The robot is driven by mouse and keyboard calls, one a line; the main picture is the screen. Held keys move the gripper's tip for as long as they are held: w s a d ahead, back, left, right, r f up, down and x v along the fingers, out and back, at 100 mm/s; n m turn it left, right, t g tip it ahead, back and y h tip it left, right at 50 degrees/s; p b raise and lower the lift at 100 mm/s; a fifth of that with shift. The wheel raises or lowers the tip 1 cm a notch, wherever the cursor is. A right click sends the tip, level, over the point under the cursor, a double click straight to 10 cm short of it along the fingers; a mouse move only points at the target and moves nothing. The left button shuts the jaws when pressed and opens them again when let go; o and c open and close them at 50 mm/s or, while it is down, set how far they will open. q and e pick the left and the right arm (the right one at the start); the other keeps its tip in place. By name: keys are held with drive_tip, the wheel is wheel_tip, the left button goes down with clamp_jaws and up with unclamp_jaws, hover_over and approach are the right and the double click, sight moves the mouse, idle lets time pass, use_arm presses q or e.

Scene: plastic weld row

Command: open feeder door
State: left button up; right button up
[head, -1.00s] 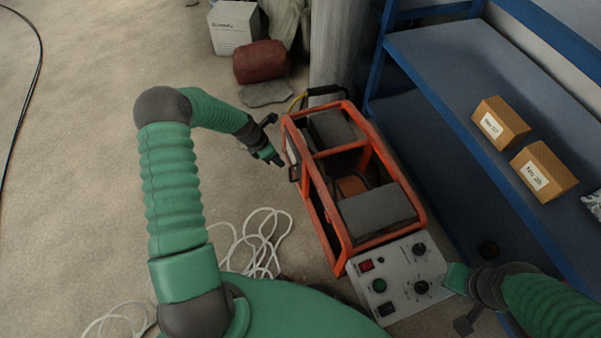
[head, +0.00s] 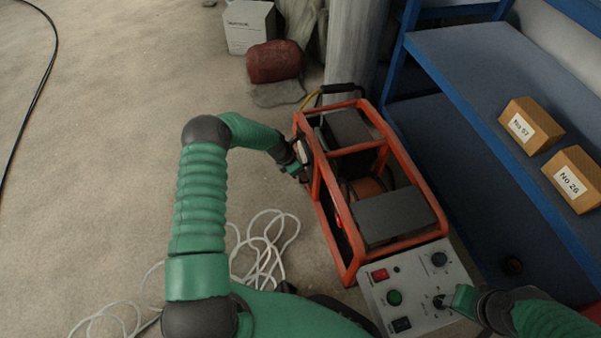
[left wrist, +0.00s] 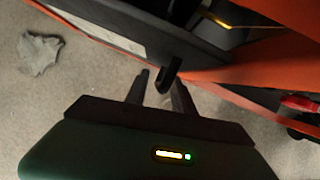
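The feeder machine has an orange frame (head: 329,220) and stands on the floor in the middle of the head view. Its left side carries a dark door panel with a pale label (left wrist: 118,34) in the left wrist view. A black hooked handle (left wrist: 169,75) sticks out at the panel's edge. My left gripper (head: 303,172) is at this side; in the left wrist view its fingers (left wrist: 158,84) are apart, with the handle's end between or just beyond the tips. Contact cannot be told. My right gripper (head: 462,300) is over the control panel; its fingers are unclear.
The control panel (head: 412,312) with knobs and buttons is at the machine's near end. A blue shelf (head: 470,75) with two boxes (head: 531,126) stands close on the right. White cable (head: 262,245) lies on the floor at left. A red bag (head: 273,62) lies behind.

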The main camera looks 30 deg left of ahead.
use_arm(q)
clamp_jaws()
drive_tip(key=shift+r, duration=0.1)
idle(1.1)
